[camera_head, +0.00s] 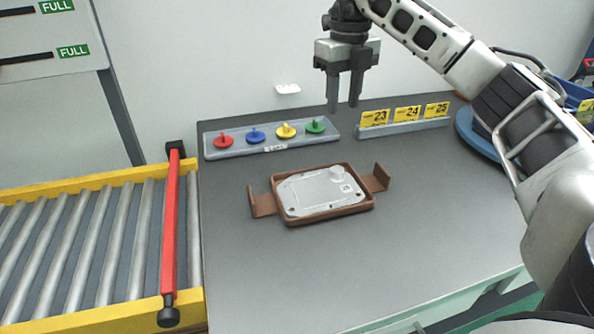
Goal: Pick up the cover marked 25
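A silver-grey cast cover (305,196) lies flat in a brown tray (260,203) on the grey table. It has a round raised boss and a small light label near its upper right, too small to read. Yellow cards marked 23 (374,118), 24 (407,113) and 25 (437,110) stand in a grey holder at the back right. My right gripper (343,106) points down above the table's back edge, behind the tray and left of the cards. Its fingers are apart with nothing between them. My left gripper is not in view.
A grey rack (215,151) with red, blue, yellow and green knobs lies at the back left. A roller conveyor (100,235) with a red bar (171,225) stands at left. A blue round object (468,128) is at right. The table's front is clear.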

